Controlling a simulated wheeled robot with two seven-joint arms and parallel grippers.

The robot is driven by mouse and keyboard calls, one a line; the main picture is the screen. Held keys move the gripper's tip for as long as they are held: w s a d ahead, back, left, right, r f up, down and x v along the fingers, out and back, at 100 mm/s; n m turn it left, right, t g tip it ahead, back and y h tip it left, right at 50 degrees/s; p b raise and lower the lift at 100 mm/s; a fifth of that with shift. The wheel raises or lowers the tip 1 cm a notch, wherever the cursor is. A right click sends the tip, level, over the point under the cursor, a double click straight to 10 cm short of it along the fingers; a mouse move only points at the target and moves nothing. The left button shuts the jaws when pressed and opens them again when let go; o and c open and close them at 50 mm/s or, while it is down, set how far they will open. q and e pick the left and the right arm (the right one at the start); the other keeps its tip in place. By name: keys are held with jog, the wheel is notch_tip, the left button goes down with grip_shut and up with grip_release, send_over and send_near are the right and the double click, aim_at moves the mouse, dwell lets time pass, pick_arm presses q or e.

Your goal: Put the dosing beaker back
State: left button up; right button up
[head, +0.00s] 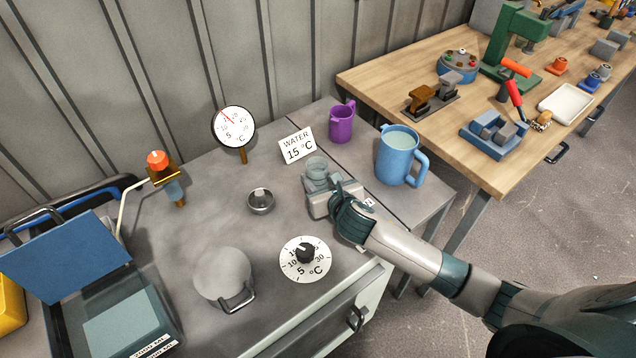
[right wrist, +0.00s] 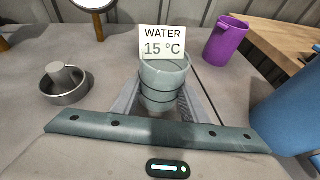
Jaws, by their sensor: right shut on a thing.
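The dosing beaker (head: 316,173) is a small, pale, see-through cup with dark rings, on the grey bench near the water sign. My right gripper (head: 321,192) is shut on it, with a finger on each side in the right wrist view, where the beaker (right wrist: 164,82) looks upright. I cannot tell whether its base touches the bench. A round metal holder (head: 261,202) with a short post in its middle stands left of the beaker; it also shows in the right wrist view (right wrist: 64,92). My left gripper is not in view.
A sign reading WATER 15 °C (head: 297,146) stands just behind the beaker. A purple mug (head: 341,123) and a blue jug of liquid (head: 398,158) stand to the right. Bare bench lies between holder and beaker.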

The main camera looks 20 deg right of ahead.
jog(key=shift+f, duration=1.2)
jog(key=o, duration=1.1)
jog(key=shift+f, duration=0.1)
jog(key=shift+s, duration=0.1)
jog(key=b+v, duration=0.1)
jog(key=v, duration=1.1)
